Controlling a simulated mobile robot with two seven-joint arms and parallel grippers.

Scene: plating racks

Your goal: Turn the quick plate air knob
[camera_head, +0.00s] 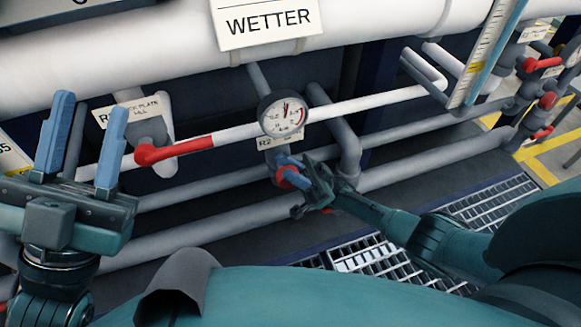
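A small red knob (281,179) sits on the grey pipework below a round pressure gauge (283,113). A tag (279,142) starting "R2" hangs just above it; the rest of its text is too small to read. My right gripper (287,164) is at this knob, its blue fingers overlapping it and partly hiding it. Whether the fingers grip it or only stand around it cannot be told. My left gripper (88,115) is open and empty at the far left, its two blue fingers pointing up, well apart from the knob.
A red lever handle (172,151) lies along a white pipe by a tag (137,110) reading partly "PLATE FILL". A "WETTER" sign (266,19) hangs on the large pipe above. More red handles (541,64) are at the right. Metal grating (380,260) covers the floor.

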